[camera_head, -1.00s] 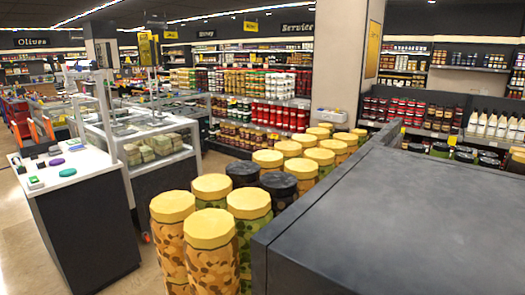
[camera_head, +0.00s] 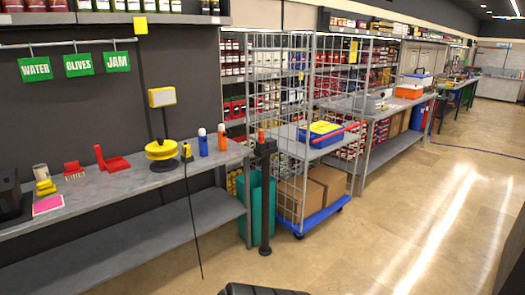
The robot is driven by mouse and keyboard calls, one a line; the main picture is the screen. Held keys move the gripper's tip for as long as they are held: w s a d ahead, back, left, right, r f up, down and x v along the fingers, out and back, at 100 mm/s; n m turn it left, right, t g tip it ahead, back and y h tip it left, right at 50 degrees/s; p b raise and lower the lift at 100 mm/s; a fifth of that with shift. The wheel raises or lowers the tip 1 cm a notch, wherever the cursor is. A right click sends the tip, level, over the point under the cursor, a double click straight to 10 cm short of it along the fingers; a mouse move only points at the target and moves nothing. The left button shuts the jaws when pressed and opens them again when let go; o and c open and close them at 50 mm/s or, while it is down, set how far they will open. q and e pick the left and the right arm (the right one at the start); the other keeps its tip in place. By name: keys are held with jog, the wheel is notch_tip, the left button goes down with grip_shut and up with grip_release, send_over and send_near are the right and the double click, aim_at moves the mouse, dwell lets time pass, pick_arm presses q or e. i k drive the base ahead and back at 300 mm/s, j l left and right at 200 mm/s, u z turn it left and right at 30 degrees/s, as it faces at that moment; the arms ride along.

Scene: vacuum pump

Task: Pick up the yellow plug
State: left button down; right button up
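A small yellow and black piece (camera_head: 187,151), which looks like the yellow plug, is at the front edge of the grey workbench (camera_head: 120,190). A thin black cable hangs from it to the floor. Just left of it is a yellow reel (camera_head: 161,150), and behind that a yellow box on a thin post (camera_head: 162,97). Neither of my grippers shows in the head view. A dark shape (camera_head: 262,289) is cut off at the bottom edge; I cannot tell what it is.
Red parts (camera_head: 110,161), bottles (camera_head: 203,142) and a pink pad (camera_head: 47,204) are also on the bench. A black post (camera_head: 265,195), teal bin (camera_head: 250,205) and wire cage cart (camera_head: 325,205) with boxes stand to the right. The floor (camera_head: 390,245) in front is clear.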

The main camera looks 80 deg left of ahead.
aim_at(188, 154)
jog(key=u, duration=3.35)
jog(key=i+u, duration=0.1)
jog(key=u, duration=0.45)
